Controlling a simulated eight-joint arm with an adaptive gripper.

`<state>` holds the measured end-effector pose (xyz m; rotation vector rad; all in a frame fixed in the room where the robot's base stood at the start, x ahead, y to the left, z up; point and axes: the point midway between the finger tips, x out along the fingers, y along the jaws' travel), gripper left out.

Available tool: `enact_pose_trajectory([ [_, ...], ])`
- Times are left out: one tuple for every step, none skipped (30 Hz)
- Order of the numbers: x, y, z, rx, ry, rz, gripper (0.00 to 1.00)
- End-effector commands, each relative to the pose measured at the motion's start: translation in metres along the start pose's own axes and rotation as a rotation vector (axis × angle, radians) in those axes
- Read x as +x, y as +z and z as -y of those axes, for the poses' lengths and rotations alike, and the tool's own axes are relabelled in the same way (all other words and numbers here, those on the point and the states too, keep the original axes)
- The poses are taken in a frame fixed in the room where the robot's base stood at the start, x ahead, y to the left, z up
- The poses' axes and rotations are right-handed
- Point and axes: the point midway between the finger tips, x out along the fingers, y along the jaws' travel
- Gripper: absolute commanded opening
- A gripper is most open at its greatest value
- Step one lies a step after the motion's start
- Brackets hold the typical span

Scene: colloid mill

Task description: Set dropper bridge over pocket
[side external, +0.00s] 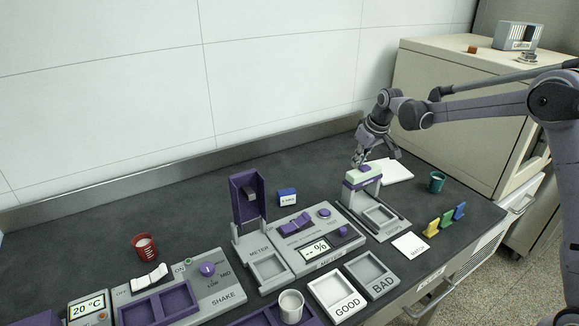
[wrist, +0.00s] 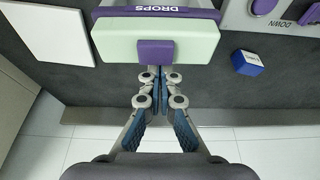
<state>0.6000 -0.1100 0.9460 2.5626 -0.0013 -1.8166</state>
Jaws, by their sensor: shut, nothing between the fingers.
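The dropper bridge (side external: 361,177) is a pale green and purple block on grey supports. It stands at the back end of a grey base with a square pocket (side external: 380,216); the pocket lies open in front of it. In the wrist view the bridge (wrist: 115,42) shows its pale green body, a purple tab and a purple strip marked DROPS. My gripper (side external: 357,161) is just behind the bridge in the side view. Its fingers (wrist: 160,82) are shut and empty, close to the bridge's tab side. I cannot tell whether they touch it.
A white pad (side external: 390,171) lies behind the bridge. A green cup (side external: 437,182), coloured tabs (side external: 446,218) and a MATCH card (side external: 410,245) are to the right. The meter (side external: 313,246) and a blue box (side external: 287,197) stand left. Bare bench lies between the box and bridge.

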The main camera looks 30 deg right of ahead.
Motion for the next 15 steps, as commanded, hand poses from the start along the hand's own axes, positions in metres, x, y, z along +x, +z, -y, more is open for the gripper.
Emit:
enact_pose_trajectory([
  [-0.002, 0.004, 0.000, 0.001, 0.000, 0.000, 0.00],
  [-0.003, 0.007, 0.000, 0.001, 0.000, 0.001, 0.00],
  [-0.005, 0.012, -0.001, 0.001, 0.000, 0.001, 0.00],
  [-0.007, 0.016, -0.001, 0.001, 0.000, 0.001, 0.00],
  [-0.008, 0.022, -0.001, 0.001, 0.000, 0.001, 0.00],
  [-0.011, 0.029, -0.001, 0.001, 0.000, 0.001, 0.00],
  [-0.013, 0.035, -0.001, 0.001, 0.000, 0.001, 0.00],
  [-0.015, 0.041, -0.001, 0.002, 0.000, 0.001, 0.00],
  [-0.018, 0.048, -0.001, 0.002, 0.000, 0.001, 0.00],
  [-0.019, 0.054, -0.001, 0.002, 0.000, 0.001, 0.00],
  [-0.021, 0.059, -0.001, 0.002, 0.000, 0.001, 0.00],
  [-0.024, 0.066, -0.001, 0.001, 0.000, 0.001, 0.00],
  [-0.025, 0.070, -0.001, 0.001, 0.000, 0.001, 0.00],
  [-0.027, 0.074, -0.001, 0.001, 0.000, 0.001, 0.00],
  [-0.028, 0.079, -0.001, 0.000, 0.000, 0.001, 0.00],
])
